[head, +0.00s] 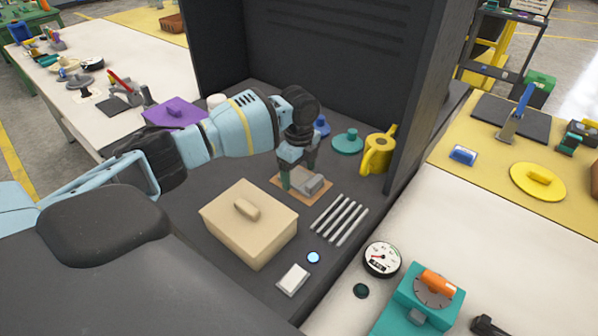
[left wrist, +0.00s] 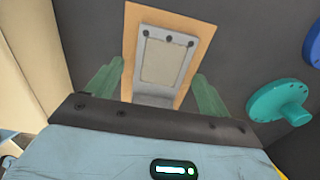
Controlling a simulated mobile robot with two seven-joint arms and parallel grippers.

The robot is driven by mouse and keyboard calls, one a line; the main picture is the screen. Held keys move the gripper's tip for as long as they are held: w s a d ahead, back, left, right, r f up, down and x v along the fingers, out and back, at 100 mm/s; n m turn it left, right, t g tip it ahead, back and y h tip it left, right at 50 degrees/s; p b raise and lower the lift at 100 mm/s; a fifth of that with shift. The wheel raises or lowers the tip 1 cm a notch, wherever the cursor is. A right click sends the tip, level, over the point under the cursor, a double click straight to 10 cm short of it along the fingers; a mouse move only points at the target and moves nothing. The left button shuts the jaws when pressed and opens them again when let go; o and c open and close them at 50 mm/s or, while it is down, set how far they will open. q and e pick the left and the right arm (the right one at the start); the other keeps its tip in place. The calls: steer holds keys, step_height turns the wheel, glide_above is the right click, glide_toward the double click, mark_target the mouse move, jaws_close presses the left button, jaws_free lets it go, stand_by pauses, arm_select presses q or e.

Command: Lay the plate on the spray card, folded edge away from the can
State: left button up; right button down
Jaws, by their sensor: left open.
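The grey plate (head: 317,184) lies flat on the brown spray card (head: 303,199) on the dark bench. In the left wrist view the plate (left wrist: 165,58) shows a row of dark dots along its far end and a paler strip at its near end; which is the folded edge I cannot tell. The card (left wrist: 203,48) shows around it. My left gripper (head: 298,176) is open over the card, its green fingers on either side of the plate in the wrist view (left wrist: 156,88). A yellow spouted can (head: 377,154) stands to the right. My right gripper is out of view.
A beige lidded box (head: 248,230) stands in front of the card. Several grey rods (head: 340,221) lie to its right. A teal knobbed disc (head: 347,142) and a blue one (head: 321,127) sit behind. A tall dark panel (head: 320,60) rises at the back.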

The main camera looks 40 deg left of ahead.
mark_target(299, 178)
arm_select(q)
step_height(299, 178, up, 12)
steer(key=shift+p, duration=0.35)
steer(key=shift+f, duration=0.15)
